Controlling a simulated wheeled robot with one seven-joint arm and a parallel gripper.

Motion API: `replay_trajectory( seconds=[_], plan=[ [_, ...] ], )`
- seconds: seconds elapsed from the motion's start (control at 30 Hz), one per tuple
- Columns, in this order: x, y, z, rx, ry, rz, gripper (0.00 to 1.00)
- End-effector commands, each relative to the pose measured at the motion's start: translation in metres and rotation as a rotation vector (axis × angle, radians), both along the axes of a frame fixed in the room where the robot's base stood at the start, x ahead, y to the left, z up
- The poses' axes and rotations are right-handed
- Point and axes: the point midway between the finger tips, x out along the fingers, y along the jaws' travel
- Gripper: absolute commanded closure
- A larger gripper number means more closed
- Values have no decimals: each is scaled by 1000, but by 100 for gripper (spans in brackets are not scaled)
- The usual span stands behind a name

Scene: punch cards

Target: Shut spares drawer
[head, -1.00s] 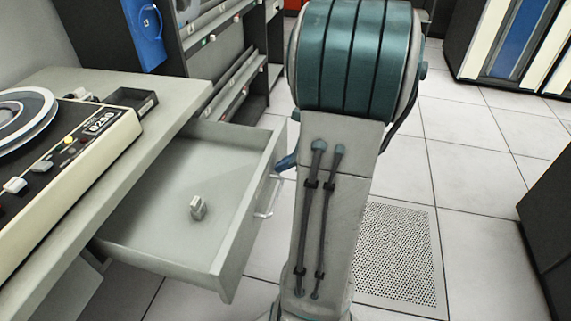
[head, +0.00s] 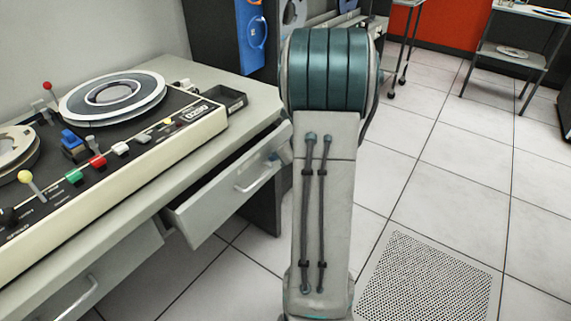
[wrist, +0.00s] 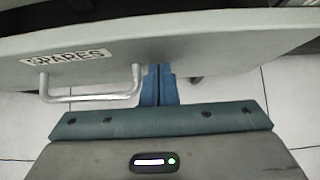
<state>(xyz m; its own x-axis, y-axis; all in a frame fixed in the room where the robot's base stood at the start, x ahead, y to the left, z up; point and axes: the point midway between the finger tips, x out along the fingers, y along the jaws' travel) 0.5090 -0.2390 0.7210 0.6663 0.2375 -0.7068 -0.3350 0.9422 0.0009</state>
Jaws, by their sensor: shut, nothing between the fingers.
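The spares drawer (head: 228,198) under the desk stands partly open in the head view. Its front sticks out a little, with a dark gap behind it at the left. In the wrist view its grey front (wrist: 210,42) carries a SPARES label (wrist: 67,57) and a metal handle (wrist: 92,97). My gripper (wrist: 157,72) is shut and empty, its blue fingers at the drawer front just right of the handle. They look in contact, but I cannot be sure. In the head view my arm hides most of the gripper. The drawer's inside is hidden.
The desk (head: 255,98) bears a tape console (head: 150,140) with reels and coloured knobs. Another drawer (head: 95,285) below is shut. A dark cabinet with a blue item (head: 252,35) stands behind. Open tiled floor and a perforated tile (head: 425,280) lie to the right.

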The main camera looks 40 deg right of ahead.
Motion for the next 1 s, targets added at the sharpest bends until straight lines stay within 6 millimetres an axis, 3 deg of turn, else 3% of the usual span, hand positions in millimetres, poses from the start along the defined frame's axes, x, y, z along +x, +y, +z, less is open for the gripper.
replay_trajectory(
  seconds=[0.2, 0.4, 1.0],
  plan=[
    [44, 15, 2, -1, 0, 0, 100],
    [69, 25, 1, -1, 1, 2, 100],
    [85, 33, 2, -1, -7, 7, 100]
  ],
)
